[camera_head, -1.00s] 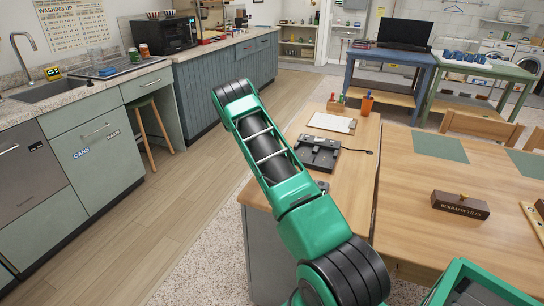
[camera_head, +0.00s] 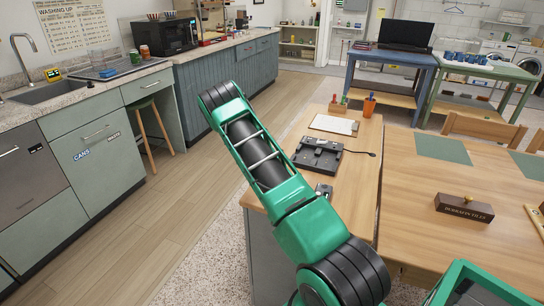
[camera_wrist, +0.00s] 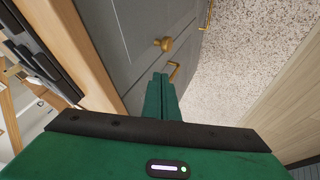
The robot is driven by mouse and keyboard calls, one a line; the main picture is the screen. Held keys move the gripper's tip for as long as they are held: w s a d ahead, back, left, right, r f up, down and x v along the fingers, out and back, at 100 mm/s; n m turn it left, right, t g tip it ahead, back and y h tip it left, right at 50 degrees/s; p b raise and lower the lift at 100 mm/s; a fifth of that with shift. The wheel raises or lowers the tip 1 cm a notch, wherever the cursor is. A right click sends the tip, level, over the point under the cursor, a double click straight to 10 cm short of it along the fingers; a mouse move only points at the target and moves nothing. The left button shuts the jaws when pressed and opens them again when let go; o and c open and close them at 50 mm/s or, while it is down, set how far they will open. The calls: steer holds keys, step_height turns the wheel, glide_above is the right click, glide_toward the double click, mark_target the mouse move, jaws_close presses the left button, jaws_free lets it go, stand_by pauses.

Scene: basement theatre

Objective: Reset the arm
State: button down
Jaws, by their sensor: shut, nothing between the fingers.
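My green arm reaches up and to the left across the head view, over the floor beside the wooden desk (camera_head: 345,185). My gripper (camera_wrist: 163,78) shows in the wrist view, its two green fingers together and nothing between them. It points down past the grey side of the desk (camera_wrist: 120,40), which has a brass knob (camera_wrist: 163,43) and a brass handle (camera_wrist: 174,72). I cannot tell whether the fingertips touch the desk front; the gripper itself is not visible in the head view.
A black device (camera_head: 317,155), a clipboard (camera_head: 333,124) and an orange cup (camera_head: 369,104) lie on the desk. A wooden table with a dark nameplate (camera_head: 464,208) is at the right. Green cabinets with a sink (camera_head: 45,92) line the left. The wooden floor (camera_head: 190,200) between is clear.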

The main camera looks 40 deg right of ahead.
steer(key=v, duration=0.5)
steer(key=shift+d, duration=0.1)
steer(key=s+a+r+n+t+y, duration=0.1)
steer(key=s+a+r+y, duration=0.15)
steer(key=s+r, duration=0.75)
steer(key=s+a+r+n+y, duration=0.15)
steer(key=s+a+r, duration=0.25)
steer(key=s+r, duration=0.65)
steer(key=s+a+f+n+y, duration=0.1)
steer(key=s+a, duration=0.5)
steer(key=s, duration=0.4)
steer(key=s+a+f+n+t+y, duration=0.1)
steer(key=s+a+n, duration=0.1)
steer(key=s+a, duration=0.4)
steer(key=s+a+f+n+t, duration=0.1)
steer(key=s+a, duration=0.5)
steer(key=s, duration=0.8)
steer(key=shift+s+n+y, duration=0.4)
steer(key=shift+n, duration=0.25)
